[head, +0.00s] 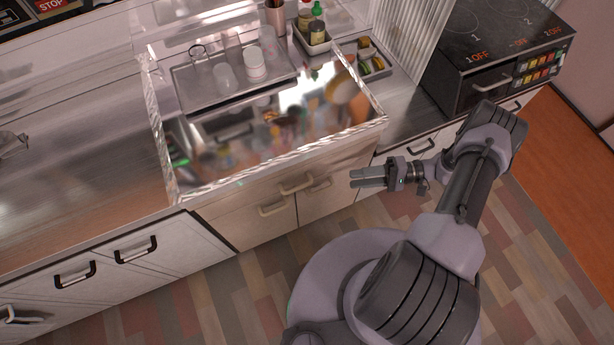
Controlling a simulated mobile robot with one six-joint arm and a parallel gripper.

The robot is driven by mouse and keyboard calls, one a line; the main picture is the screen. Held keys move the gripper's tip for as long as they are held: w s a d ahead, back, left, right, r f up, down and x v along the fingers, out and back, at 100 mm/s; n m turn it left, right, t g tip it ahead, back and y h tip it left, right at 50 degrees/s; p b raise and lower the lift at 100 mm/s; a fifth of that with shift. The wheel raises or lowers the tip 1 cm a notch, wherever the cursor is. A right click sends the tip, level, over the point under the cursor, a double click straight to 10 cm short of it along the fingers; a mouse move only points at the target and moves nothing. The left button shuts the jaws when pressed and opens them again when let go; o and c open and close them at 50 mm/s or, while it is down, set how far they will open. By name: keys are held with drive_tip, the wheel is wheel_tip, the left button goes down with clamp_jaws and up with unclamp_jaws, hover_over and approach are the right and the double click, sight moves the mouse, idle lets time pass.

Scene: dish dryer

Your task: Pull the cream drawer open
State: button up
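The cream drawer (262,192) is a pale front panel just under the sink counter, with a light bar handle (297,184) at its middle. It looks shut, roughly flush with the cream cupboard doors below it. My gripper (353,178) is to the right of the handle, apart from it. Its two fingers point left, with a gap between them and nothing held.
Cream cupboard doors (262,226) with two handles lie below the drawer. The sink counter (280,155) overhangs it, holding a drying tray (190,95) with cups. The floor in front is clear.

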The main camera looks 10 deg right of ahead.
sight(299, 187)
drive_tip(key=shift+t, duration=0.3)
drive_tip(key=a+f, duration=0.1)
drive_tip(key=a, duration=0.5)
drive_tip(key=a+f+b, duration=0.1)
drive_tip(key=a, duration=0.4)
drive_tip(key=w+a+f+b, duration=0.1)
drive_tip(key=a, duration=0.5)
drive_tip(key=shift+a, duration=0.35)
clamp_jaws()
